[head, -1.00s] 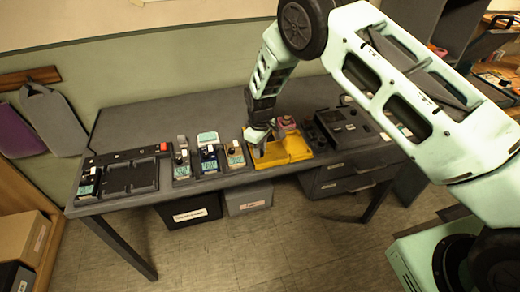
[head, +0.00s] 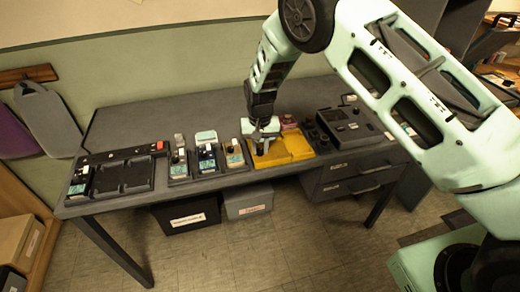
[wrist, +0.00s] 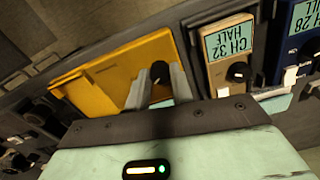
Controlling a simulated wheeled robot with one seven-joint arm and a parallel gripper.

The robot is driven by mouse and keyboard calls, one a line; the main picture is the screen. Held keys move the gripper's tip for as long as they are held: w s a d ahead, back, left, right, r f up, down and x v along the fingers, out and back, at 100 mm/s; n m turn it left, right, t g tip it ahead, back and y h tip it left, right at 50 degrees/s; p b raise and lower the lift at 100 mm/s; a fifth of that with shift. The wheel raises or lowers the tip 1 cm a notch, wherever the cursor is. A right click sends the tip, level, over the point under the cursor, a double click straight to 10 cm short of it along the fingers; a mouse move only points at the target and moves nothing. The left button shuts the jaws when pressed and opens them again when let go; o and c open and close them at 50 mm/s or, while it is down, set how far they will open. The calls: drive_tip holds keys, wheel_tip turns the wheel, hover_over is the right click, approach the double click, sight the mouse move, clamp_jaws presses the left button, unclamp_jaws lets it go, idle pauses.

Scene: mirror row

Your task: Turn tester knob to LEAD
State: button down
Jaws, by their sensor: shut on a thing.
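A yellow unit (head: 292,149) lies on the grey table, right of the middle; it fills the upper left of the wrist view (wrist: 105,75). A black knob (wrist: 159,72) stands near its edge, between my two fingers. My gripper (head: 261,148) points down over the unit's left part and is shut on this knob; its fingers also show in the wrist view (wrist: 160,88). The fingers hide the knob's sides. I cannot read any LEAD mark or tell where the knob points.
Several small devices with screens and black knobs stand left of the yellow unit, the nearest a tan one (wrist: 229,55). A pinkish thing (head: 290,122) is behind my gripper. A dark console (head: 350,124) stands at the right, a black tray (head: 122,175) at the left. The table's back is clear.

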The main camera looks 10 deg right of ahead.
sight(260, 150)
drive_tip(key=m, duration=0.3)
drive_tip(key=shift+m+b, duration=0.3)
drive_tip(key=shift+m, duration=1.7)
drive_tip(key=c, duration=1.2)
unclamp_jaws()
wheel_tip(260, 150, up, 18)
drive_tip(key=b, duration=0.2)
drive_tip(key=shift+f+b, duration=0.25)
drive_tip(key=shift+b, duration=0.15)
